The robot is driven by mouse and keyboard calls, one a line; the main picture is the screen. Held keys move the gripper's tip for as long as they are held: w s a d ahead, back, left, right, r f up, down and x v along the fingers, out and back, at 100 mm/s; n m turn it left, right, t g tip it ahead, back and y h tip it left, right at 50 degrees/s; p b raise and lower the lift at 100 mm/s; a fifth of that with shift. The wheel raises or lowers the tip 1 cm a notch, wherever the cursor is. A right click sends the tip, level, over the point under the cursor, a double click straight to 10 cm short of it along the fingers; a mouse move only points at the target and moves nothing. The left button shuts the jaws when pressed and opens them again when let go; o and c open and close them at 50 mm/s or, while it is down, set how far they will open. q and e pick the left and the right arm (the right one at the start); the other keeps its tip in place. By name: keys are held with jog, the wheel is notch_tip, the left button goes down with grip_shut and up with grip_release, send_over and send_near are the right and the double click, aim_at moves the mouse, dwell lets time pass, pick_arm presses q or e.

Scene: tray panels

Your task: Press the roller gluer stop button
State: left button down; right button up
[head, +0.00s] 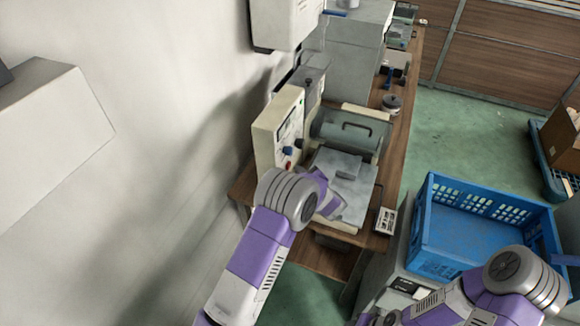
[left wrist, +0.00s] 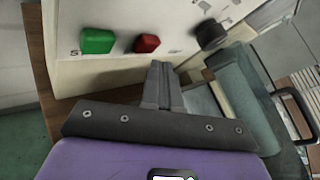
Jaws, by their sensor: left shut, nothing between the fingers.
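The roller gluer (head: 350,130) stands on the wooden bench with its control box (head: 278,130) at its left. In the left wrist view the box's panel carries a green button (left wrist: 97,41), a red button (left wrist: 146,43) and a black knob (left wrist: 210,34). The red button also shows small in the head view (head: 289,165). My left gripper (left wrist: 161,68) is shut and empty. Its fingertips point at the panel just below and right of the red button; I cannot tell whether they touch it. In the head view my wrist hides the fingertips and the green button.
A pale wall stands left of the bench. A grey control cabinet (head: 283,22) hangs above the box. A blue crate (head: 440,262) sits right of the bench, close to my right arm. A small white device (head: 386,220) lies at the bench edge. Green floor is open beyond.

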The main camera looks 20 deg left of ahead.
pick_arm(q)
jog(key=shift+a, duration=0.35)
jog(key=shift+a+b, duration=0.5)
dwell(0.6)
jog(key=shift+d, duration=0.95)
jog(key=shift+s+d+b, duration=0.1)
jog(key=shift+d+b, duration=0.55)
jog(key=shift+d, duration=1.85)
jog(key=shift+s+f, duration=0.1)
